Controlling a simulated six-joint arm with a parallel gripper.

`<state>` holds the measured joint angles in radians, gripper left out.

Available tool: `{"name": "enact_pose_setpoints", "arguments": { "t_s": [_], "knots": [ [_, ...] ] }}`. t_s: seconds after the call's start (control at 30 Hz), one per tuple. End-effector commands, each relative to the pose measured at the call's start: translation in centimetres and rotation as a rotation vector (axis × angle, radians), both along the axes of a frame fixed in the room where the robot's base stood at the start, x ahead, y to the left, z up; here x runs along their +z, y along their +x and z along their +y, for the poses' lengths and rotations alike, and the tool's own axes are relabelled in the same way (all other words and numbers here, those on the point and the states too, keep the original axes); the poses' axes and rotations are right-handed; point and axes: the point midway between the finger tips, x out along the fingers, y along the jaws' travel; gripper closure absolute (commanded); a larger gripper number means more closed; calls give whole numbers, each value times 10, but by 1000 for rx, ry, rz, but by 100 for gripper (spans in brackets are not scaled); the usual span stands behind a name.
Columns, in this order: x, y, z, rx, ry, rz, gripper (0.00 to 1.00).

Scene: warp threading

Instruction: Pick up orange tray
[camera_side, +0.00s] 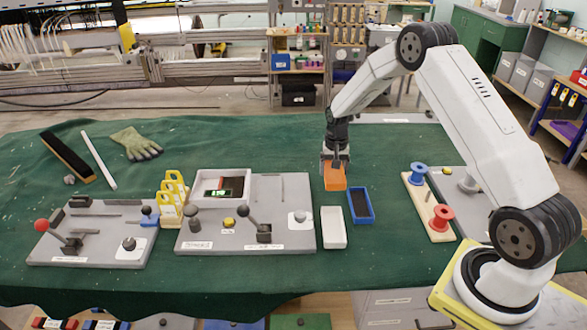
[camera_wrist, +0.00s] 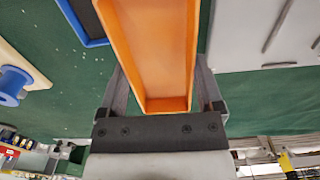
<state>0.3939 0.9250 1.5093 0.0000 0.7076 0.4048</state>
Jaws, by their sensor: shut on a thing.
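The orange tray (camera_side: 334,178) is a small open box. My gripper (camera_side: 335,164) is shut on it from above, in the middle of the side view. In the wrist view the orange tray (camera_wrist: 158,50) fills the upper middle, its inside empty where it shows. The dark fingers of my gripper (camera_wrist: 165,95) press on its two long sides near one end. I cannot tell for sure whether the tray touches the green cloth or hangs just above it.
A blue tray (camera_side: 361,205) and a white tray (camera_side: 333,228) lie just in front. A grey board (camera_side: 290,190) with levers stands left. A wooden rack (camera_side: 428,208) with blue and red spools stands right. Green cloth (camera_side: 270,150) is clear behind.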

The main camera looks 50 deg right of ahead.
Motion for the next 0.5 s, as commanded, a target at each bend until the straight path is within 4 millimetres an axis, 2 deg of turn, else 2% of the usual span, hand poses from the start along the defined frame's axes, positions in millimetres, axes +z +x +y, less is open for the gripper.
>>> {"name": "enact_pose_setpoints", "arguments": {
  "t_s": [0.1, 0.5],
  "knots": [
    [15, -13, 4, 0, -1, -1, 75],
    [38, -64, 21, -1, -1, -2, 75]
  ]
}}
